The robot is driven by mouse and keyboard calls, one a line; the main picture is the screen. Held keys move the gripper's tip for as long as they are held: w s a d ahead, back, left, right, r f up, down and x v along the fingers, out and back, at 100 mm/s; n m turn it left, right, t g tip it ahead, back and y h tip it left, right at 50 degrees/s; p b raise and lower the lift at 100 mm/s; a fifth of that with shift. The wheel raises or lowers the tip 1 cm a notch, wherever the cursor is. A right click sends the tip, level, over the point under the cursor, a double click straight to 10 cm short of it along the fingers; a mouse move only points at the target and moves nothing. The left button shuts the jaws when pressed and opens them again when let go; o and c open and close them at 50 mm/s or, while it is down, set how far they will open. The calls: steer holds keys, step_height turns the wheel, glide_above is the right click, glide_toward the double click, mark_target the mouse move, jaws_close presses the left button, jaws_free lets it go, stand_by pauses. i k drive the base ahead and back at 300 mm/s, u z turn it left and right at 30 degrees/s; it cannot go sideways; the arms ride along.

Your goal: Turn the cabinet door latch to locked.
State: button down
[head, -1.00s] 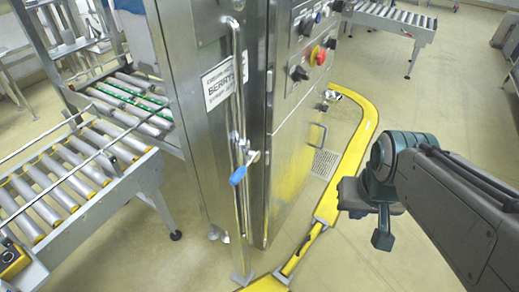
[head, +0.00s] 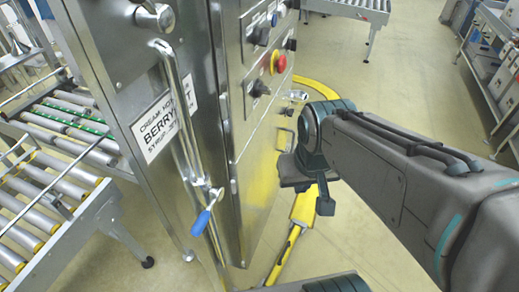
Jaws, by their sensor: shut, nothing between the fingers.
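The steel cabinet (head: 262,140) stands left of my arm, with a door on its right-hand face. A small metallic turn fitting (head: 297,95), which looks like the door latch, sits on that face below the knobs; its exact setting is too small to tell. A door handle (head: 284,139) is below it, partly beside my gripper. My gripper (head: 312,192) points downward to the right of the cabinet door, apart from the latch. It is shut and empty; its fingertips are small in view.
A blue-handled lever (head: 204,220) on a vertical pipe stands out at the cabinet's near corner. Red (head: 281,64) and black knobs are above the latch. A roller conveyor (head: 50,195) is at left. Yellow floor guarding (head: 290,240) runs below my gripper.

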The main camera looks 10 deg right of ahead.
mark_target(290, 112)
steer(key=k, duration=1.3)
steer(key=z, duration=0.95)
steer(key=i, duration=1.55)
steer(key=u, duration=0.6)
